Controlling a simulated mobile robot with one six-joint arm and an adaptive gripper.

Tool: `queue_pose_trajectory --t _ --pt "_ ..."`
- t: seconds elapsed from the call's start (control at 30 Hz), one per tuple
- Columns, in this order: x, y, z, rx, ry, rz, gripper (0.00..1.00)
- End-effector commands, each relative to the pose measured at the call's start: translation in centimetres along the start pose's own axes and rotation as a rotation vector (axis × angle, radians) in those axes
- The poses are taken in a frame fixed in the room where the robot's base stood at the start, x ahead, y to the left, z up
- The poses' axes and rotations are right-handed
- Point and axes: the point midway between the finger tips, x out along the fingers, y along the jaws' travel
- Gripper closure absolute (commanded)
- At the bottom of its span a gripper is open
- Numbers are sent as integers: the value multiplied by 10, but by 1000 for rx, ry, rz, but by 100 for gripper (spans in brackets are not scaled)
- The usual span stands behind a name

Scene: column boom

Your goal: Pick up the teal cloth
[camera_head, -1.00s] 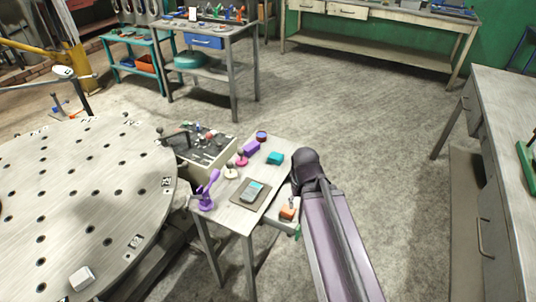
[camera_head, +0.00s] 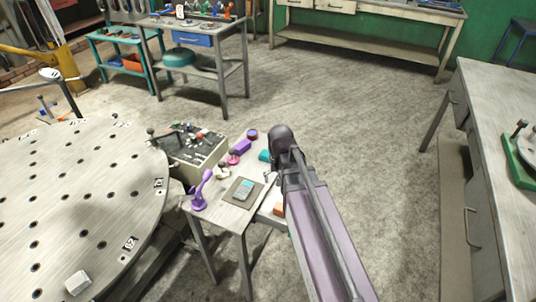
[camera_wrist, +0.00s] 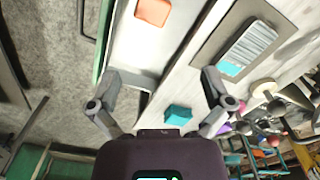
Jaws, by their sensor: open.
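The teal cloth (camera_head: 264,156) looks like a small folded block on the narrow table. In the wrist view the teal cloth (camera_wrist: 178,115) lies on the pale table top, between my two fingers in the picture and nearer the right one. My gripper (camera_wrist: 161,78) is open with nothing between its fingers. It appears to be above the table and apart from the cloth. In the head view my gripper is mostly hidden by my arm.
A dark mat (camera_head: 232,196) with a grey and teal item lies nearby. A purple block (camera_head: 242,147), a purple stand (camera_head: 202,190) and pink knob (camera_head: 233,158) stand close by. An orange block (camera_head: 279,209) sits at the right edge. The floor to the right is clear.

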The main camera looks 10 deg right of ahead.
Motion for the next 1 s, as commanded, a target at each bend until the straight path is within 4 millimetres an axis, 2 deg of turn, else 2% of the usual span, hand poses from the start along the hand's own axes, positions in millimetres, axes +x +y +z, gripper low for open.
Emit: queue_pose_trajectory --t 0.03,0.2,0.4,0.5,0.6,0.7,1.0 --pt "-10 -4 -30 38 0 0 0" --pt "-28 -14 -100 189 0 0 0" --pt "-44 -23 -172 353 0 0 0" --pt "-50 -26 -196 412 0 0 0" --pt "-52 -28 -210 452 0 0 0" --pt "-53 -28 -216 472 0 0 0" --pt "-53 -28 -216 478 1 0 0"
